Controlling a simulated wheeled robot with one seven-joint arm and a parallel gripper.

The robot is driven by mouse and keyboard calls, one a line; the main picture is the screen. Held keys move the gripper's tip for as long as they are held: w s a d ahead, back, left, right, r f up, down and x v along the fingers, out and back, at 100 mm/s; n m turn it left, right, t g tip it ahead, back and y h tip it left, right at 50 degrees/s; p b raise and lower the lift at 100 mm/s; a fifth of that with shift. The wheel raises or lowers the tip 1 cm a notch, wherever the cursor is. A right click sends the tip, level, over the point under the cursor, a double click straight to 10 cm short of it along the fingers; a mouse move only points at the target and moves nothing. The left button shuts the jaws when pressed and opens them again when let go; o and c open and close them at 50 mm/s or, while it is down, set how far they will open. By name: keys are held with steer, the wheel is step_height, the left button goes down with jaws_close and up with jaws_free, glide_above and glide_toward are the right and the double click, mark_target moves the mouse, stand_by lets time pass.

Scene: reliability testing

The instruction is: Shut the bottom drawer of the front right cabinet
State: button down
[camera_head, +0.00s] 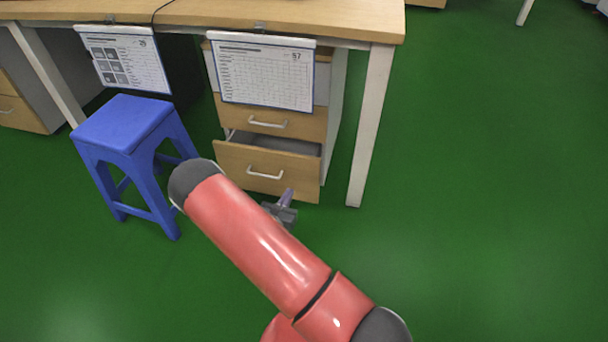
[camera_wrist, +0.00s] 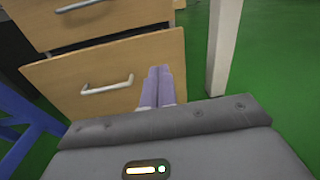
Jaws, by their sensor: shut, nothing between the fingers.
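The front right cabinet (camera_head: 321,118) stands under the desk. Its bottom drawer (camera_head: 236,168) is pulled out partway, and its dark inside shows above the front panel. The drawer above it (camera_head: 240,111) looks shut. In the wrist view the bottom drawer's front (camera_wrist: 62,83) fills the middle, with its pale handle (camera_wrist: 107,86) left of my fingers. My gripper (camera_wrist: 160,72) is shut and empty, its purple fingers together in front of the right part of that panel. I cannot tell whether they touch it. In the head view my gripper (camera_head: 287,194) shows low at the drawer's front, partly behind my arm.
A blue stool (camera_head: 125,122) stands left of the cabinet, close to my arm in the head view. A white desk leg (camera_head: 371,125) stands right of the cabinet. Paper sheets hang from the desk edge (camera_head: 265,38). Green floor is clear to the right.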

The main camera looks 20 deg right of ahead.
mark_target(299, 160)
steer(key=shift+t+y, duration=0.6)
steer(key=shift+t, duration=0.2)
steer(key=x, duration=1.3)
steer(key=shift+w+a+f, duration=0.1)
steer(key=shift+w+a, duration=0.05)
steer(key=shift+w, duration=0.15)
steer(key=b+x, duration=0.3)
steer(key=x, duration=0.6)
steer(key=shift+w+r, duration=0.1)
steer(key=shift+r, duration=0.1)
